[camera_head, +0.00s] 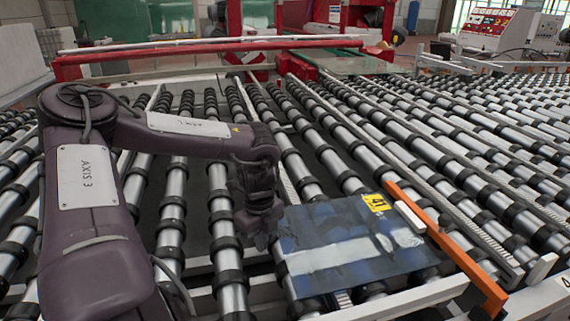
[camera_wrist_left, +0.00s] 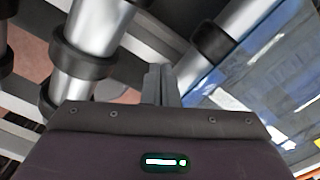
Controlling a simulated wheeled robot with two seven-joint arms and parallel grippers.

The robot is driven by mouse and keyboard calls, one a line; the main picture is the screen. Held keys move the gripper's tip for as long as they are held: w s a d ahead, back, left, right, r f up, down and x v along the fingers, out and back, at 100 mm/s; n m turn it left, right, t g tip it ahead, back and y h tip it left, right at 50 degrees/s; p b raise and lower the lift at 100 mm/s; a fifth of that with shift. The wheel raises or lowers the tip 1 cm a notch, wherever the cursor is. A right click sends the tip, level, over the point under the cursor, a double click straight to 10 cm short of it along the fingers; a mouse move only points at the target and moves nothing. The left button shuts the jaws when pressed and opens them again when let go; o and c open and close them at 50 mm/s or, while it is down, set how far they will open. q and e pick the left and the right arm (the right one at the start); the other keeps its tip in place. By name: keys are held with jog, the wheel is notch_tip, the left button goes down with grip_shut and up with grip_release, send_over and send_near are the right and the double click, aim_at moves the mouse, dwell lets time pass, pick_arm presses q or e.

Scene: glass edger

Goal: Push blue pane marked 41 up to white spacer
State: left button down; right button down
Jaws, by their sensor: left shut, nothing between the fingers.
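The blue pane (camera_head: 320,262) lies flat on the rollers at the front centre, with glossy white reflections. Its yellow label (camera_head: 376,202) reads 41. The white spacer (camera_head: 409,217) is a short block by the pane's right edge, against the orange bar (camera_head: 458,255). I cannot tell whether pane and spacer touch. My left gripper (camera_head: 262,238) is low at the pane's left edge, fingers pointing down. In the left wrist view its shut, empty fingers (camera_wrist_left: 162,86) stand just left of the pane (camera_wrist_left: 262,75). Contact with the edge is unclear. My right gripper is out of view.
Roller conveyors (camera_head: 480,150) with dark rings fill the area, with open gaps between rollers. A pale front rail (camera_head: 400,298) runs below the pane. A red machine frame (camera_head: 200,52) crosses the back. A control console (camera_head: 500,28) stands at the back right.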

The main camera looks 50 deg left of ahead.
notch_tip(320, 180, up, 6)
jog(key=p, duration=0.5)
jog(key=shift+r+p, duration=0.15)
jog(key=shift+p, duration=0.25)
dwell(0.4)
